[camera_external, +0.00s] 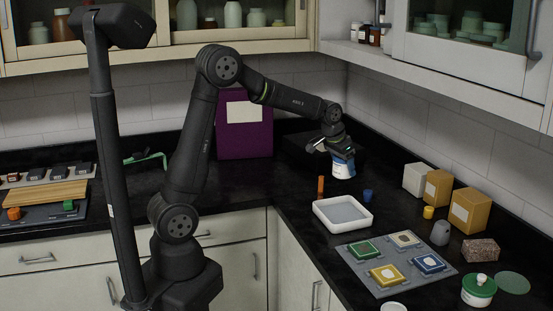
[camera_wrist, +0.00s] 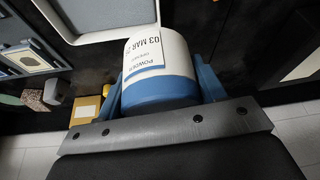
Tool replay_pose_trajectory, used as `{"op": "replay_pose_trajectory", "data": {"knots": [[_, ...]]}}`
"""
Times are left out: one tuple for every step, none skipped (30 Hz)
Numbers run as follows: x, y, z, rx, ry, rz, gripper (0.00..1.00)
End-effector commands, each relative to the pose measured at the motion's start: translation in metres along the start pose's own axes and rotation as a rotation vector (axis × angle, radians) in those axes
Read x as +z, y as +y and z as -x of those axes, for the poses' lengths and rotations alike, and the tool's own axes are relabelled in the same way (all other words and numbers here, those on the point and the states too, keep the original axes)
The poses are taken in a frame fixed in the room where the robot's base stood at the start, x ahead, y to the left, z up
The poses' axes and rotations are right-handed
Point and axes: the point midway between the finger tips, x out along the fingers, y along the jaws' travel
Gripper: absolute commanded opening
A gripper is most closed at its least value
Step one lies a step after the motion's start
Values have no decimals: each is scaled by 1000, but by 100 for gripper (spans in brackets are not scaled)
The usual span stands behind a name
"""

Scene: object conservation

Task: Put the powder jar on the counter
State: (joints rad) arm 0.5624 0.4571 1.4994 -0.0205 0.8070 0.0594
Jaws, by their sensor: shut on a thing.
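The powder jar (camera_external: 343,167) is a white jar with a blue band and a printed label. It is at the back of the right-hand counter (camera_external: 305,230), in front of a dark box-like recess. My gripper (camera_external: 328,146) is at the jar's upper part. In the wrist view the jar (camera_wrist: 158,66) sits between the blue fingers of my gripper (camera_wrist: 160,85), which is shut on it. The label reads "POWDER" with a date. I cannot tell whether the jar's bottom touches the counter.
A white tray (camera_external: 342,231), an orange stick (camera_external: 321,188) and a small blue cup (camera_external: 367,195) stand in front of the jar. A grey mat (camera_external: 373,286) holds coloured tiles. Boxes (camera_external: 438,188) line the right wall. A purple box (camera_external: 245,142) stands left.

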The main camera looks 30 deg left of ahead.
Motion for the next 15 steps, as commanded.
{"op": "replay_pose_trajectory", "data": {"knots": [[9,-28,6,-24,0,57,35],[16,-42,8,-37,-1,90,35],[24,-61,12,-54,-1,134,35],[31,-75,15,-67,-2,167,35],[38,-88,18,-81,-2,199,35],[48,-106,22,-99,-2,242,35],[55,-118,26,-111,-2,275,35],[64,-130,29,-124,-2,307,35],[75,-146,33,-141,-2,350,35],[84,-158,37,-155,-3,383,35],[93,-169,41,-168,-2,415,35],[105,-183,45,-185,-3,459,35],[114,-193,49,-197,-2,491,35],[125,-202,52,-210,-2,522,35],[138,-215,58,-228,-1,565,35]]}}
